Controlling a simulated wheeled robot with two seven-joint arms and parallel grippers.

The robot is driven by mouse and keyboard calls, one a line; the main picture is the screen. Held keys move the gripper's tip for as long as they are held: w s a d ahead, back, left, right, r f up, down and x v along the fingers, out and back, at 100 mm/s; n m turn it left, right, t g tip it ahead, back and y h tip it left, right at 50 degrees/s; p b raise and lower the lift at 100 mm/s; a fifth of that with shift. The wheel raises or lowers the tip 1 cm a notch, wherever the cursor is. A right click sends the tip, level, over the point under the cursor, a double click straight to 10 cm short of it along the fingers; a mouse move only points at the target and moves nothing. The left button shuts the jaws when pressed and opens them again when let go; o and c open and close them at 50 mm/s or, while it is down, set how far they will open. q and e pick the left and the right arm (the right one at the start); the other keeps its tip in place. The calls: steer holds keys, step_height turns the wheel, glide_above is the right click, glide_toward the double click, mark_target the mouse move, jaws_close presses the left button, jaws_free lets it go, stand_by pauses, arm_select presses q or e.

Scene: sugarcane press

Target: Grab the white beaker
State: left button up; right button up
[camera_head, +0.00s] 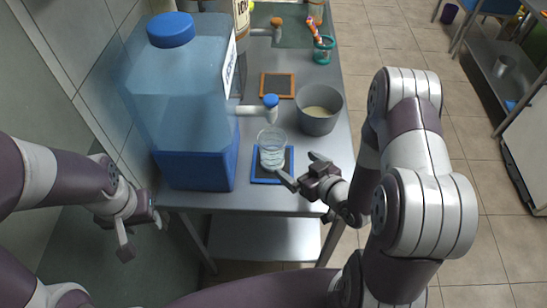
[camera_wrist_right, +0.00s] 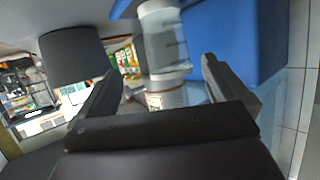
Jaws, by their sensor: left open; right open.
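The beaker (camera_head: 271,148) looks clear and whitish. It stands upright on a small blue-rimmed mat (camera_head: 268,180) on the metal table, in front of the big blue water container's tap. My right gripper (camera_head: 301,169) is open and empty just to its right and nearer to me, with its fingers pointing towards the beaker. In the right wrist view the beaker (camera_wrist_right: 165,38) shows ahead, between and beyond the open fingers (camera_wrist_right: 158,88); I see no contact. My left gripper (camera_head: 142,232) is open and empty at the left, off the table's near edge.
The large blue water container (camera_head: 185,100) stands left of the beaker, its blue-knobbed tap (camera_head: 268,105) just behind it. A grey pot (camera_head: 319,110) with pale contents stands behind right.

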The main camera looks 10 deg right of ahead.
mark_target(281, 155)
steer(key=x, duration=0.5)
steer(key=shift+w+a, duration=0.25)
steer(key=shift+a, duration=0.1)
steer(key=x, duration=0.4)
steer(key=p+x, duration=0.1)
steer(key=shift+w+a+f, duration=0.15)
steer(key=shift+a+f, duration=0.2)
steer(key=shift+f, duration=0.05)
steer(key=c, duration=1.2)
steer(key=shift+r, duration=0.15)
